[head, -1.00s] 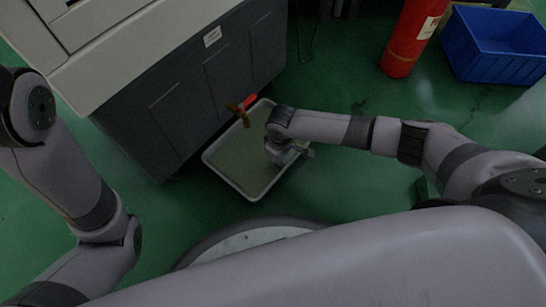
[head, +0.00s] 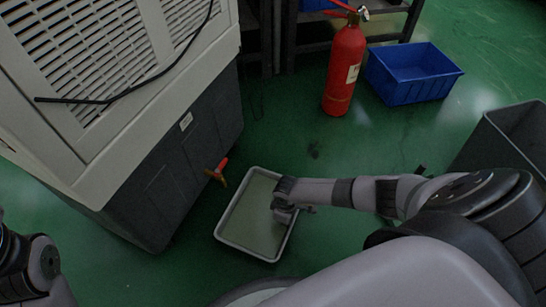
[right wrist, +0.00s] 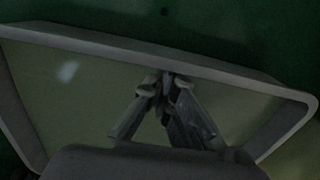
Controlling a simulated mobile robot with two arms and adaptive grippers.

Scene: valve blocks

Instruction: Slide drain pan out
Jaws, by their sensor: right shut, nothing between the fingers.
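The drain pan (head: 224,218) is a shallow pale tray with a greenish inside, flat on the green floor. It lies beside the grey cabinet, with a strip of floor between them. A brass valve with a red handle (head: 218,171) sticks out of the cabinet beside the pan's far left side. My right gripper (head: 286,212) is over the pan's right side. In the right wrist view its fingers (right wrist: 164,88) are shut and reach to the pan's rim (right wrist: 220,78), with nothing between them; whether they touch it I cannot tell. My left gripper is out of view.
The large cabinet (head: 150,195) with louvred panels stands at left. A red fire extinguisher (head: 344,70) and a blue crate (head: 412,75) stand at the back. A dark grey bin (head: 505,140) is at right. Floor between pan and extinguisher is clear.

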